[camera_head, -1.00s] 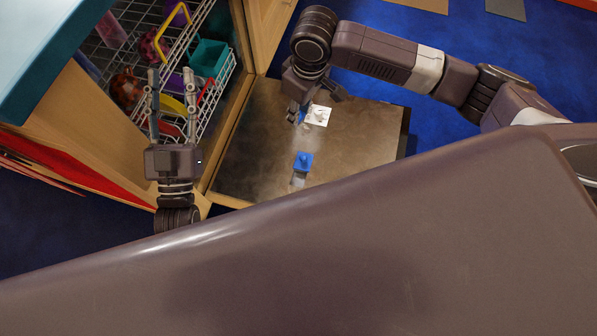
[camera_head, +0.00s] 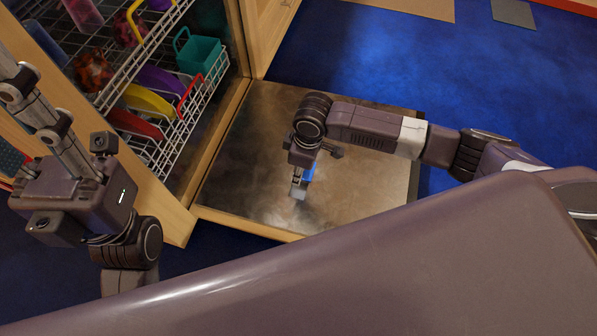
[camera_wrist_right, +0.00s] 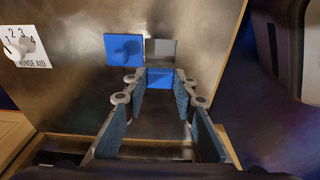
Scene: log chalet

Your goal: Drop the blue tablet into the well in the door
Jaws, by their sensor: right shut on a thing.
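My right gripper (camera_wrist_right: 160,82) is shut on the blue tablet (camera_wrist_right: 160,79), held between its fingertips. In the head view my right gripper (camera_head: 298,190) is low over the metal inner face of the open door (camera_head: 240,190). In the right wrist view a grey square, seemingly the well (camera_wrist_right: 160,48), shows just beyond the tablet, which hides part of it. A blue square flap (camera_wrist_right: 119,51) lies to its left. I cannot tell whether the tablet touches the well. My left gripper (camera_head: 25,95) is at the far left, away from the door; its fingertips are unclear.
A white rinse-aid dial (camera_wrist_right: 22,48) lies left of the flap. A wire rack (camera_head: 165,150) with colourful dishes, including a teal cup (camera_head: 198,53), stands inside the wooden-framed machine at upper left. Blue carpet (camera_head: 400,60) behind the door is clear.

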